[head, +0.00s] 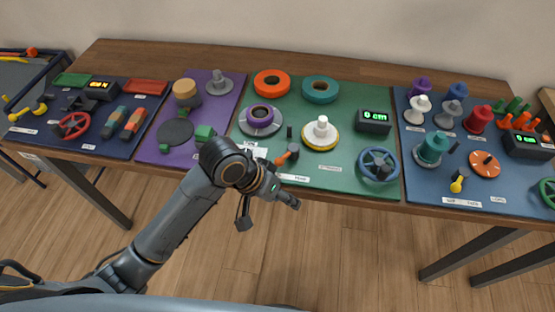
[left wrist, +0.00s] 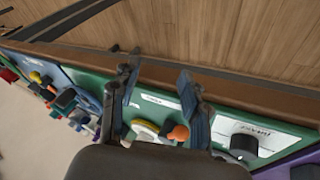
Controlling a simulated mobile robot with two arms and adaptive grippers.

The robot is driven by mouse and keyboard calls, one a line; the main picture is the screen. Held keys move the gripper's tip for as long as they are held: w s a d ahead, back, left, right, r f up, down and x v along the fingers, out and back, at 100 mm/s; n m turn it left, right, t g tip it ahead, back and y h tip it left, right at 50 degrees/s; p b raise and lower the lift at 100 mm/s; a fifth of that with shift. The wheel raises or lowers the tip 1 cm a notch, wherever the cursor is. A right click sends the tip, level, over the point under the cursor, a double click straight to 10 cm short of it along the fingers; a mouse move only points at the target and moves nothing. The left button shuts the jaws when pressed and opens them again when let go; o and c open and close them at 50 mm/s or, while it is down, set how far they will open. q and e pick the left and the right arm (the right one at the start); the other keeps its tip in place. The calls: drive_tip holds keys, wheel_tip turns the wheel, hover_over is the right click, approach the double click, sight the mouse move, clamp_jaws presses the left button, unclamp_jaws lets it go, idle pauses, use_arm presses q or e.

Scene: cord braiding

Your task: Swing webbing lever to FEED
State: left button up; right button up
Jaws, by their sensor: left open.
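A small lever with an orange knob (head: 292,150) stands near the front edge of the green mat (head: 345,178), and I take it to be the webbing lever. A white label lies in front of it, its print too small to read surely. The orange knob also shows in the left wrist view (left wrist: 180,132), just beyond my fingers. My left gripper (head: 268,210) is open and empty, in front of the table's front edge and apart from the lever. Its two spread fingers (left wrist: 158,82) show in the left wrist view. My right gripper is in neither view.
On the green mat, a white spool on a yellow-rimmed disc (head: 321,137) stands right of the lever. A purple-topped spool (head: 262,115) is behind left, a blue handwheel (head: 378,165) and a display (head: 374,120) at right. Open floor lies before the table.

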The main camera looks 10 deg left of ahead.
sight(278, 159)
use_arm(q)
drive_tip(key=shift+m+g+y, duration=0.3)
drive_tip(key=shift+g+y, duration=0.1)
drive_tip(key=shift+g, duration=0.4)
drive_tip(key=w+r, duration=0.1)
drive_tip(key=r, duration=0.1)
drive_tip(key=w+r, duration=0.1)
drive_tip(key=w, duration=0.1)
drive_tip(key=w+r, duration=0.1)
drive_tip(key=r, duration=0.1)
drive_tip(key=shift+w+d+r, duration=0.2)
drive_tip(key=shift+d+r, duration=0.1)
drive_tip(key=shift+d, duration=0.05)
drive_tip(key=w+a+r+n+g+y, duration=0.1)
drive_tip(key=w+a+r, duration=0.2)
drive_tip(key=r, duration=0.2)
drive_tip(key=w+a+r+n+y, duration=0.1)
drive_tip(key=w+a+r+n, duration=0.15)
drive_tip(key=r, duration=0.25)
drive_tip(key=shift+m, duration=0.35)
drive_tip(key=x, duration=1.3)
drive_tip(key=shift+s+a+f, duration=0.1)
drive_tip(key=shift+a+f, duration=0.1)
clamp_jaws()
